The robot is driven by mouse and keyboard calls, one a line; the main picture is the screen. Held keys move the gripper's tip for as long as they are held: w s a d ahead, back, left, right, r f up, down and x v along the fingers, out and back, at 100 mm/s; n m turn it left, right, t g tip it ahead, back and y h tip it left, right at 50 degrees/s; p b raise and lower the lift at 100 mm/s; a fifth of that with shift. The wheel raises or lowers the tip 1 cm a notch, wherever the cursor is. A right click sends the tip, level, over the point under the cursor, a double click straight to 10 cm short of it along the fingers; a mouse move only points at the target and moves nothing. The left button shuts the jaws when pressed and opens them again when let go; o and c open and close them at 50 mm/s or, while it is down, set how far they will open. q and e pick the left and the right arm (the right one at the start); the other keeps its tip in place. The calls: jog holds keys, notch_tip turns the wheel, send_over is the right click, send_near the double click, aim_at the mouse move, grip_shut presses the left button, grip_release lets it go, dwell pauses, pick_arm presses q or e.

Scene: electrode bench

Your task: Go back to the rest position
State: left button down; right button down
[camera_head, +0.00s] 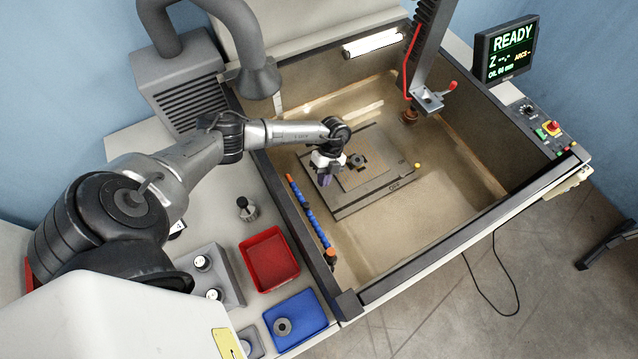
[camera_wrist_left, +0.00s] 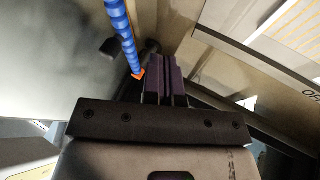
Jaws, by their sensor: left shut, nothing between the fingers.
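My left arm reaches from the left over the side of the tank (camera_head: 440,215). My left gripper (camera_head: 324,180) is inside the tank, above the left edge of the dark work plate (camera_head: 372,200). In the left wrist view the purple fingers (camera_wrist_left: 166,80) are together with nothing between them. The blue segmented hose (camera_head: 308,212) with an orange tip is just left of the gripper; it also shows beside the fingers in the left wrist view (camera_wrist_left: 122,30). My right gripper is not in view.
A red tray (camera_head: 271,258), a blue tray (camera_head: 312,335) holding a ring-shaped part (camera_head: 282,326), and a grey holder (camera_head: 228,265) stand on the left bench. The machine head (camera_head: 427,98) hangs over the tank's back. A READY screen (camera_head: 506,50) stands back right. The tank's right side is clear.

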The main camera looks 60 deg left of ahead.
pick_arm(q)
jog(key=b+v, duration=0.1)
jog(key=v, duration=0.5)
jog(key=shift+a+r, duration=0.15)
jog(key=shift+r, duration=0.05)
